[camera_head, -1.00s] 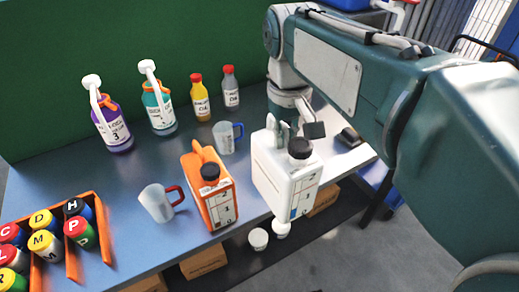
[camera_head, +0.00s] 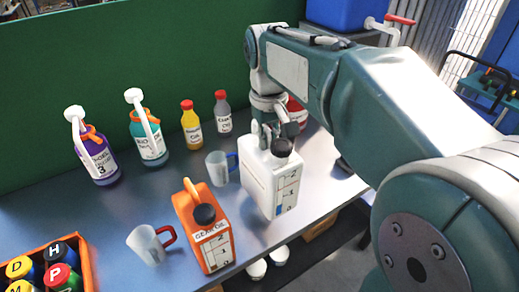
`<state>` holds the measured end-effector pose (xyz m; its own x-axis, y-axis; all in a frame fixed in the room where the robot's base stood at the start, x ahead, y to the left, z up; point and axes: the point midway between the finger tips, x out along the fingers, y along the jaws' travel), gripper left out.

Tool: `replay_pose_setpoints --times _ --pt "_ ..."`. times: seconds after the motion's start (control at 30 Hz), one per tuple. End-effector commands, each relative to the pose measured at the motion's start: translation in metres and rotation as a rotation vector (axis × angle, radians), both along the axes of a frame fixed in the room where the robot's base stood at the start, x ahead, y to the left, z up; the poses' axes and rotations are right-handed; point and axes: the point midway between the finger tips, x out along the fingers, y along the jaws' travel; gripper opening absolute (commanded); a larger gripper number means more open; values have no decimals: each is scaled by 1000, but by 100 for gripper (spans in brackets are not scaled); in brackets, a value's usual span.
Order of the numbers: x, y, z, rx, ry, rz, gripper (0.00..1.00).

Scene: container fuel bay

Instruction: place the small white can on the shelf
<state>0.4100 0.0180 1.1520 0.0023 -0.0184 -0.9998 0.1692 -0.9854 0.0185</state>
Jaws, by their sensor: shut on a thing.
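The white can (camera_head: 271,182), with a black cap and a level scale on its side, is upright over the right part of the bench top (camera_head: 330,190). My gripper (camera_head: 270,138) is at its top, shut on its handle area; the fingers are partly hidden behind the can's cap. I cannot tell whether the can's base touches the bench. A lower shelf (camera_head: 345,232) runs under the bench's front edge.
An orange gear oil can (camera_head: 205,235) stands left of the white can. An orange crate (camera_head: 85,262) holds several coloured-cap containers.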

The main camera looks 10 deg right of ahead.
Motion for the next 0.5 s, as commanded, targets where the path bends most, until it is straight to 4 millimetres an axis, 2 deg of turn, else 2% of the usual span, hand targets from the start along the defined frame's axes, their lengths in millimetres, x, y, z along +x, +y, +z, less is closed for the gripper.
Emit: replay_pose_setpoints --times 0.2,0.5 --pt "28 -1 -34 0 1 0 0" --pt "45 -1 -54 0 -2 0 0"
